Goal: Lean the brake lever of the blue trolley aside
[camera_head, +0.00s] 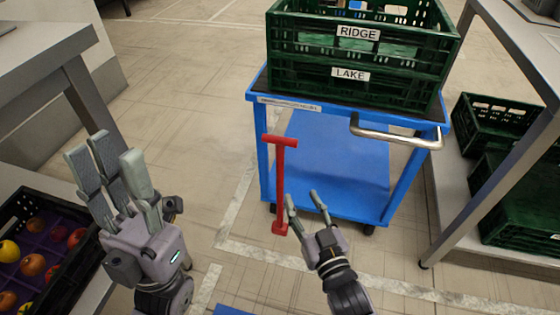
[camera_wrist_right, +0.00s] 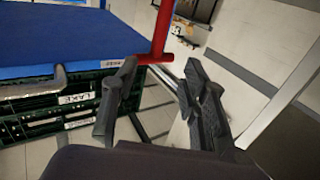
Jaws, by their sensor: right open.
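The blue trolley (camera_head: 335,165) stands in the middle of the head view, with a metal push handle (camera_head: 400,135) at its right. Its red brake lever (camera_head: 280,185) stands upright at the trolley's front left, with a crossbar on top and a small foot at the floor. My right gripper (camera_head: 302,197) is open and empty, just right of the lever's lower part. In the right wrist view the lever (camera_wrist_right: 162,32) shows beyond the open fingers (camera_wrist_right: 160,75), apart from them as far as I can tell. My left gripper (camera_head: 107,155) is open and empty at the left.
Two stacked green crates, labelled RIDGE (camera_head: 358,50) and LAKE (camera_head: 350,88), stand on the trolley. A dark fruit crate (camera_head: 45,205) is at lower left beside a grey table (camera_head: 40,50). A rack with green crates (camera_head: 490,140) is at right. The floor left of the lever is clear.

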